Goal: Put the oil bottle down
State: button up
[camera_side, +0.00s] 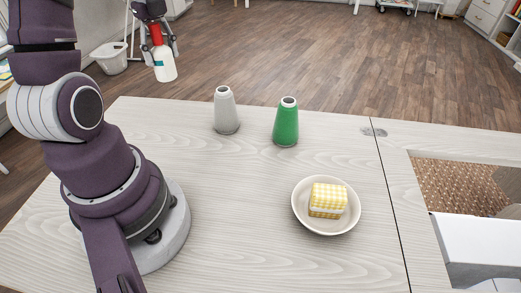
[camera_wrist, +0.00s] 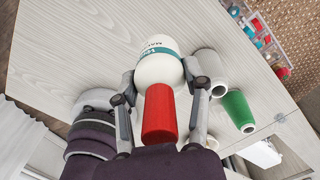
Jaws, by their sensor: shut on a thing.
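The oil bottle is white with a red cap and a teal label band. In the side view the bottle (camera_side: 164,66) is held up at the top left, clear of the table. My gripper (camera_side: 158,48) is shut on it near the red cap and holds it roughly upright, slightly tilted. In the wrist view the bottle (camera_wrist: 158,67) lies between the two fingers of my gripper (camera_wrist: 160,92), with its red cap toward the camera. The fingers partly hide its sides.
On the pale wooden table (camera_side: 250,230) stand a grey thread cone (camera_side: 226,112) and a green thread cone (camera_side: 286,124). A bowl (camera_side: 326,229) holds a yellow checked block (camera_side: 328,199). A recessed opening lies at the right.

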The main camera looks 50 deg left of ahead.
jog(key=r, duration=0.2)
jog(key=shift+w+d+r, duration=0.15)
jog(key=shift+w+r, duration=0.1)
jog(key=shift+r, duration=0.05)
jog(key=w+d+m, duration=0.5)
jog(key=w+d, duration=0.3)
jog(key=d, duration=0.5)
jog(key=d+m, duration=0.6)
jog(key=d, duration=0.9)
jog(key=s+d+m, duration=0.8)
jog(key=s+d, duration=0.4)
jog(key=d, duration=0.3)
jog(key=f, duration=1.5)
jog(key=shift+s+d, duration=0.2)
jog(key=shift+s, duration=0.2)
